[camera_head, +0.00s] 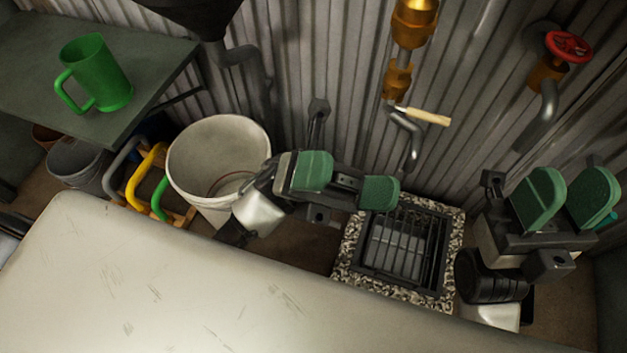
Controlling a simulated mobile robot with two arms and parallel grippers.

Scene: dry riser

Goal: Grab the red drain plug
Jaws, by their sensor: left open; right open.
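I cannot make out a red drain plug in the head view. A drain (346,270) with a speckled stone surround and a dark slatted grate lies in the floor against the wall. My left gripper (346,184) is open and empty, its green pads apart, above and left of the grate, partly in front of the drain's upper left corner. My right gripper (567,200) is open and empty, to the right of the drain. The floor behind my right gripper and below the pale front surface is hidden.
A white bucket (190,160) stands left of my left gripper, with a thin reddish line inside. A green mug (98,75) stands on a dark table (30,60). A red valve wheel (568,47) and brass pipe fittings (412,22) are on the corrugated wall. A pale surface (150,290) fills the front.

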